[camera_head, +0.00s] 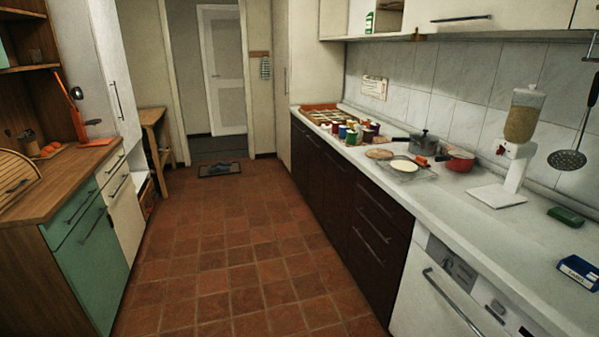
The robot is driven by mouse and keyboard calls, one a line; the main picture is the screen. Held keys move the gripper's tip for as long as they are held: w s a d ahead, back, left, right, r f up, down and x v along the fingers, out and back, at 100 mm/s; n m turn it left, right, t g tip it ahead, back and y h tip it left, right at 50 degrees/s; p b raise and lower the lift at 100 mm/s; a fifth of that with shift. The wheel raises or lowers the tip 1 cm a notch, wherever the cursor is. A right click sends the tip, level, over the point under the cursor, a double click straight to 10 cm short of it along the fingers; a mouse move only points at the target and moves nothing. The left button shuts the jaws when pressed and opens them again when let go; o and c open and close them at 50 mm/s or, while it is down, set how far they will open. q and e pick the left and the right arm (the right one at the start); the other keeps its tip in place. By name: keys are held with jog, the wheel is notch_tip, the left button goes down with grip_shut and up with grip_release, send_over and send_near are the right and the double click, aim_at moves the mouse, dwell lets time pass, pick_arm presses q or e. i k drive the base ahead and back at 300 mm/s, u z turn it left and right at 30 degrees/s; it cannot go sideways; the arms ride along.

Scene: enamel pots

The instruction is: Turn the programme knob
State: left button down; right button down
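A white front-loading appliance (425,295), which looks like a dishwasher, stands under the counter at the lower right. Its sloping grey control panel (478,285) runs along the top edge, with a dark recess (455,266) at the left and a small raised control (498,309) further right. I cannot tell for sure which part is the programme knob; the panel's right end is cut off by the bottom edge. The door has a long bar handle (452,302). Neither of my grippers is in view.
The white counter (455,205) above holds a grain dispenser (520,125), green box (566,216), blue labelled box (579,271), red pan (459,161), grey pot (424,144) and several colourful cups (352,136). Wooden-topped cabinets (75,175) stand left. The tiled floor (235,255) between is clear.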

aim_at(447, 261)
jog(key=z, duration=1.3)
